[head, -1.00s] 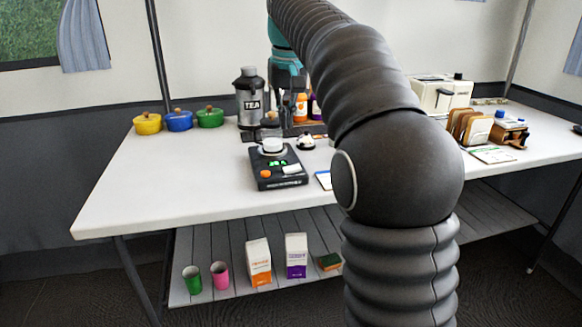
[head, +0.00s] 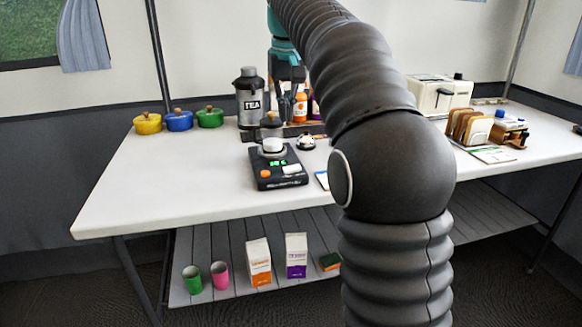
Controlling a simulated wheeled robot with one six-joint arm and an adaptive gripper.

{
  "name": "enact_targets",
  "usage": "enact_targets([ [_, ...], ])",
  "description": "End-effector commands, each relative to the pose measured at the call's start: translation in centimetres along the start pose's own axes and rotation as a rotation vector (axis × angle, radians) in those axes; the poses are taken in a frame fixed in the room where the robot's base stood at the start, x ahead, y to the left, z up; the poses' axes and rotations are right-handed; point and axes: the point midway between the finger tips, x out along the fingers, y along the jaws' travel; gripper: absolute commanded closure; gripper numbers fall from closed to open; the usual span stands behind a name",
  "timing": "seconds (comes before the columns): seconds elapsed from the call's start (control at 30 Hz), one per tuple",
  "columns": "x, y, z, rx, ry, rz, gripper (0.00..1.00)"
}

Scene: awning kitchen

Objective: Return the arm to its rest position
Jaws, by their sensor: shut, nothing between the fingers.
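My arm (head: 395,170) rises from the bottom right and bends away over the table. Beyond its upper links, my gripper (head: 287,108) hangs small and dark below a teal wrist joint. It points down over the back of the table, between the tea canister and the bottles. It is shut, and nothing shows in it. The upper arm links hide part of the wrist.
Cartons (head: 297,256) and cups (head: 220,275) stand on the shelf below. The table's front left is clear.

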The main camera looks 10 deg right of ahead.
Motion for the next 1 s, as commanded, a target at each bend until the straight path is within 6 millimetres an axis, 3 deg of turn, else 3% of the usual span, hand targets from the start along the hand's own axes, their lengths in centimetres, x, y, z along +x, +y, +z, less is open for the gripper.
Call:
enact_targets([
  [0.27,0.0,0.0,-0.1,0.0,0.004,0.0,1.0],
  [0.4,0.0,0.0,-1.1,0.0,0.051,0.0,1.0],
  [0.63,5.2,0.0,-1.9,0.0,0.066,0.0,1.0],
  [0.77,7.6,0.0,-0.4,0.0,0.074,0.0,1.0],
  [1.0,10.8,0.0,5.9,0.0,0.113,0.0,1.0],
])
